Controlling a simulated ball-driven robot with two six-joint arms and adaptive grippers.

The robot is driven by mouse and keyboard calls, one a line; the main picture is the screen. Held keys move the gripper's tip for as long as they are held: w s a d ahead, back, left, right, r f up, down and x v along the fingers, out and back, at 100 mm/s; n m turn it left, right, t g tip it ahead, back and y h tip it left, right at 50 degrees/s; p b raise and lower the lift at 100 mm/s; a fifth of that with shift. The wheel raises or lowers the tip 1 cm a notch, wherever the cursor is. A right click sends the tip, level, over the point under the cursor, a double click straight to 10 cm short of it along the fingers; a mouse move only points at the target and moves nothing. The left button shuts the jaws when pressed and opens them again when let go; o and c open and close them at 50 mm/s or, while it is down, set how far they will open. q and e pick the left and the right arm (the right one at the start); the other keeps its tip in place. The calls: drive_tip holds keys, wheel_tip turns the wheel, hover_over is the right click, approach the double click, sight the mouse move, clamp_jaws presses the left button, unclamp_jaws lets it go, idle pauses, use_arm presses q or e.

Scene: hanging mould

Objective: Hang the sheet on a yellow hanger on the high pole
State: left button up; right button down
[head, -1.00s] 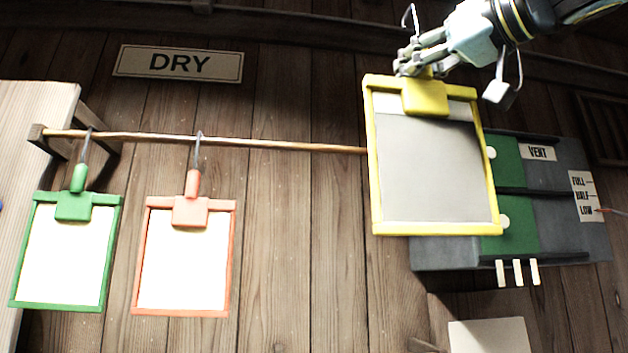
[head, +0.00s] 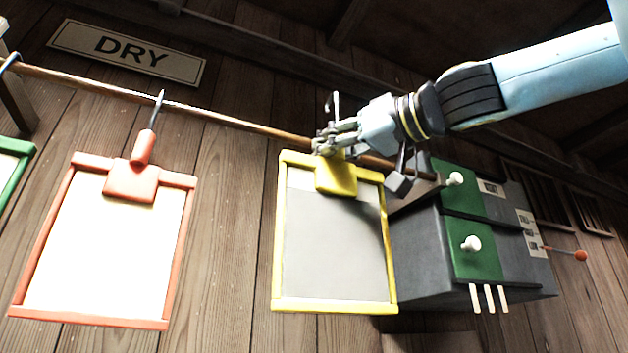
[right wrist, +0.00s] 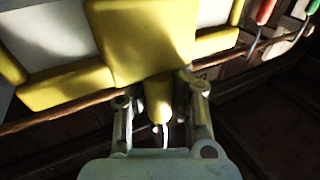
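The yellow hanger (head: 335,175) with its yellow-framed grey sheet (head: 335,235) hangs from my right gripper (head: 328,143), upright and slightly tilted. The gripper is shut on the hanger's neck; the right wrist view shows the yellow neck (right wrist: 158,98) between the two fingers. The metal hook (head: 333,103) sticks up above the fingers in the head view. The wooden high pole (head: 240,124) passes behind the gripper and hanger; I cannot tell whether the hook is over it. My left gripper is not in view.
A red hanger (head: 130,182) with a white sheet hangs on the pole to the left. A green frame (head: 18,150) shows at the left edge. A grey vent box (head: 420,245) with white knobs and a lever stands close at the right. A DRY sign (head: 128,52) is on the wall.

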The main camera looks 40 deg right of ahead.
drive_tip(key=w+p, duration=0.2)
drive_tip(key=shift+w+d+p, duration=0.3)
drive_tip(key=shift+p, duration=0.05)
drive_tip(key=w+d+f+p, duration=0.1)
drive_tip(key=w+f+p, duration=0.1)
drive_tip(key=w+p, duration=0.2)
drive_tip(key=shift+w+d, duration=0.25)
drive_tip(key=shift+w, duration=0.95)
drive_tip(key=c, duration=1.4)
unclamp_jaws()
